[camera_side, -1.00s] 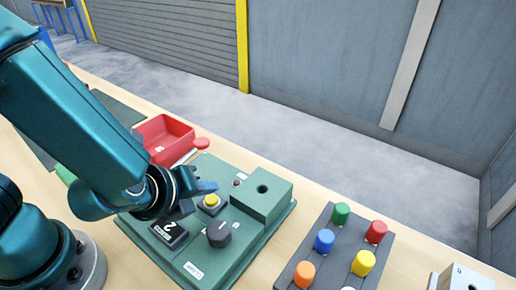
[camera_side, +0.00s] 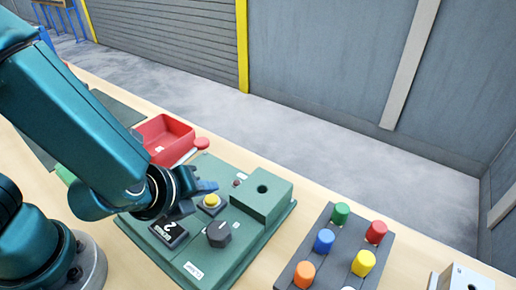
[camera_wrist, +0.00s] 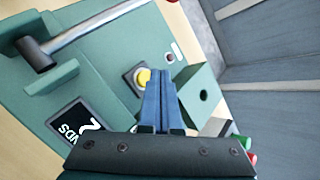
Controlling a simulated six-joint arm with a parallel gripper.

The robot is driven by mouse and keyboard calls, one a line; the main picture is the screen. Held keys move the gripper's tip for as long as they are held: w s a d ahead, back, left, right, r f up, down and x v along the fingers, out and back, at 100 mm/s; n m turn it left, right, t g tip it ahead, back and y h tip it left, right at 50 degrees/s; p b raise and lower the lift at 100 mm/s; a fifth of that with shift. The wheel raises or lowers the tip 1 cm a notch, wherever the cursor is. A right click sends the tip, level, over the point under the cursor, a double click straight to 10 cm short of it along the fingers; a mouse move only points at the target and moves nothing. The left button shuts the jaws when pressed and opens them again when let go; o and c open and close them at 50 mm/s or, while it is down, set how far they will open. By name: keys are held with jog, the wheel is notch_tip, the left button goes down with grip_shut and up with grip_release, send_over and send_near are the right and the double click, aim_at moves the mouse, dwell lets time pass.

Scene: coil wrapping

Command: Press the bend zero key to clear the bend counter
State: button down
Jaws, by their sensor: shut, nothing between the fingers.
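The yellow bend zero key (camera_side: 211,200) sits in a dark square mount on the green bench fixture (camera_side: 241,254). The bend counter (camera_side: 168,233) beside it shows a 2; in the wrist view the counter (camera_wrist: 78,129) is partly cut off by my gripper. My gripper (camera_side: 207,186) is shut and empty, its blue fingertips just above and behind the key in the side view. In the wrist view the shut fingers (camera_wrist: 159,75) are beside the key (camera_wrist: 142,77), seeming to overlap its right edge. I cannot tell whether they touch.
A black knob (camera_side: 219,234) and a raised green block with a hole (camera_side: 262,195) stand on the fixture close to the key. A red bin (camera_side: 163,139) is behind. A grey rack of coloured pegs (camera_side: 335,250) is to the right.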

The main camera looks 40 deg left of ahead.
aim_at(209, 205)
jog(key=shift+f, duration=0.15)
jog(key=shift+f, duration=0.25)
jog(key=shift+f, duration=0.45)
dwell(0.6)
jog(key=shift+r, duration=0.85)
jog(key=shift+r, duration=2.55)
